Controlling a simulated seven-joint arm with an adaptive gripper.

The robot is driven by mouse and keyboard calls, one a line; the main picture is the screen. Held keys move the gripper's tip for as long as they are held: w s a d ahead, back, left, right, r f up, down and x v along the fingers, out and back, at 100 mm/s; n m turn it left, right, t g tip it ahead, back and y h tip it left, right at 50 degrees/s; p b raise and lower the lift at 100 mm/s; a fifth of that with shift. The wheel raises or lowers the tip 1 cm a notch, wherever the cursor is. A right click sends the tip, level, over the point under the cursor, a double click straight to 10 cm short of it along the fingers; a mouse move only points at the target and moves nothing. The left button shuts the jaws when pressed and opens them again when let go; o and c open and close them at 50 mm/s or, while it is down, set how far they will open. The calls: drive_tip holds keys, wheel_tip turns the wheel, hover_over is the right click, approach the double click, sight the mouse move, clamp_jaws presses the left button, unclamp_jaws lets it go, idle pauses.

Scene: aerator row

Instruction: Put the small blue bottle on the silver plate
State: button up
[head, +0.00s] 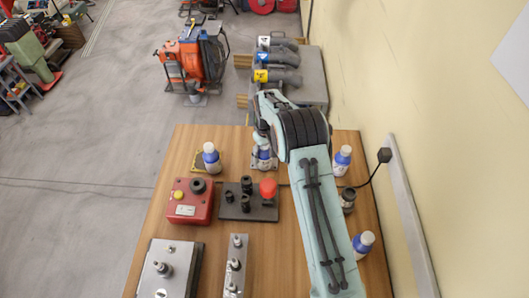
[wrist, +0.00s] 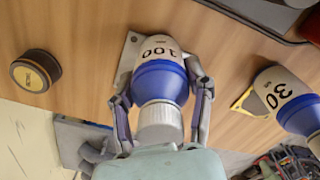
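A white and blue bottle marked 100 (wrist: 160,82) stands between the fingers of my gripper (wrist: 160,100) in the wrist view. The fingers lie close along both sides and appear to touch it. A silver plate (wrist: 132,40) shows under or just behind its base; the full contact is hidden. In the head view this bottle (head: 265,160) is partly covered by my arm. A similar bottle marked 30 (wrist: 283,98) stands on a yellow-edged plate, also seen left of my gripper in the head view (head: 211,160). Which bottle is smaller is hard to tell.
Two more blue bottles stand to the right, one at the back (head: 342,160) and one nearer (head: 363,244). A dark jar (head: 347,199) is between them. A red button box (head: 190,201) and a dark plate with knobs (head: 236,208) lie in front.

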drive_tip(key=shift+o, duration=1.3)
wheel_tip(320, 180, up, 11)
drive_tip(key=shift+r, duration=0.75)
drive_tip(key=shift+s+d+r, duration=0.15)
drive_tip(key=shift+r, duration=0.05)
drive_tip(key=s+d+r+m, duration=0.2)
drive_tip(key=s+d+r, duration=0.3)
drive_tip(key=s, duration=0.4)
drive_tip(key=s+d+r+m, duration=0.1)
drive_tip(key=s+d+r, duration=0.2)
drive_tip(key=s+r, duration=0.45)
drive_tip(key=s+d+f+m, duration=0.1)
drive_tip(key=s+f, duration=0.1)
drive_tip(key=s, duration=0.7)
drive_tip(key=s+d+f+m, duration=0.1)
drive_tip(key=s+f, duration=0.1)
drive_tip(key=s, duration=0.7)
drive_tip(key=shift+s+d+f+m+y, duration=0.25)
drive_tip(key=shift+s+d+m+y, duration=0.05)
drive_tip(key=shift+m+y, duration=0.1)
